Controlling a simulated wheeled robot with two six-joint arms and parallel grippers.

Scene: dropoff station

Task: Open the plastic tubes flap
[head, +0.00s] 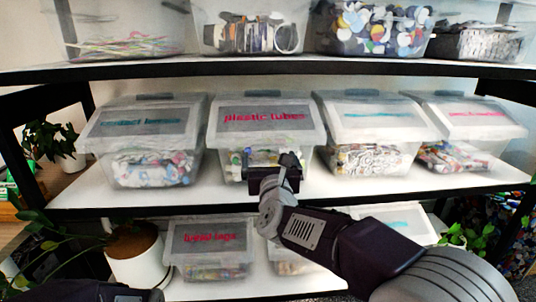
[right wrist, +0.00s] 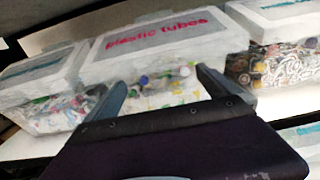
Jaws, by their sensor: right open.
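The plastic tubes bin (head: 236,163) is a clear box on the middle shelf, second from the left. Its flap (head: 265,122) is a grey-white sloping lid with pink "plastic tubes" lettering and looks shut. The flap also shows in the right wrist view (right wrist: 165,38), above mixed small items seen through the bin front. My right gripper (head: 272,170) is in front of the lower bin front, below the flap, and hides part of it. In the right wrist view its two fingers (right wrist: 160,90) are spread with nothing between them. My left gripper is out of view.
Similar lidded bins stand close on both sides: one with teal lettering (head: 140,125) at left, another (head: 375,118) at right. The upper shelf edge (head: 300,65) runs above the lids. A plant pot (head: 138,252) stands low at left.

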